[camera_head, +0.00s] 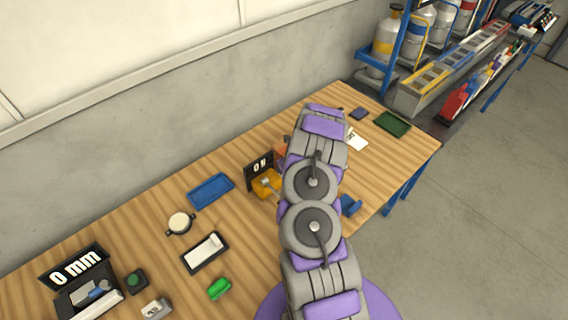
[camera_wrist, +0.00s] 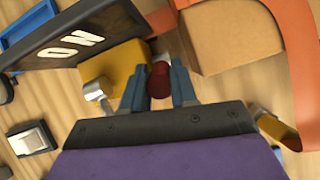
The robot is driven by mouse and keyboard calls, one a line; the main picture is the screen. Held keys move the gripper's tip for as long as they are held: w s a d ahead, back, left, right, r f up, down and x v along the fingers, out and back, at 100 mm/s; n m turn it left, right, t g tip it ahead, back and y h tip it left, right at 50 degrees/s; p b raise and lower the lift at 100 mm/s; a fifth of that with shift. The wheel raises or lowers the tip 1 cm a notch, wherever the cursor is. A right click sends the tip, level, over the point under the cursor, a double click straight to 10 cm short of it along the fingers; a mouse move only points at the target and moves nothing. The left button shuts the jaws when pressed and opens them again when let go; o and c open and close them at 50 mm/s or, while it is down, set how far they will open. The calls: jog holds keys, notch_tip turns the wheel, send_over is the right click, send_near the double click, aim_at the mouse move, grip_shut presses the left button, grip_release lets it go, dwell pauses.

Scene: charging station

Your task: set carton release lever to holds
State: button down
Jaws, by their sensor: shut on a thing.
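In the wrist view, my gripper (camera_wrist: 158,90) is shut on a dark red knob (camera_wrist: 158,77) that sits between its two blue-grey fingers. The knob looks like the grip of the carton release lever; its shaft is mostly hidden. A brown carton (camera_wrist: 228,35) stands just beyond and to the right, with an orange curved frame (camera_wrist: 296,45) around it. A yellow block (camera_wrist: 125,62) is to the left, with a silver metal lever (camera_wrist: 97,92) on it. A black sign (camera_wrist: 75,42) reads "0 N"; it also shows in the head view (camera_head: 260,163). My arm hides the gripper and knob there.
The wooden bench (camera_head: 150,215) holds a blue tray (camera_head: 211,190), a round white dial (camera_head: 179,223), a white rocker in a black frame (camera_head: 205,252), a green block (camera_head: 219,288) and a "0 mm" gauge (camera_head: 75,268). A green tray (camera_head: 392,124) lies at the far end.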

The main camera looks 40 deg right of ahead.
jog(key=shift+w+r, duration=0.1)
jog(key=shift+r, duration=0.05)
jog(key=c, duration=0.9)
grip_release()
jog(key=shift+d, duration=0.15)
jog(key=p+v, duration=0.1)
jog(key=v, duration=1.6)
jog(key=shift+d+p, duration=0.1)
jog(key=shift+p, duration=0.25)
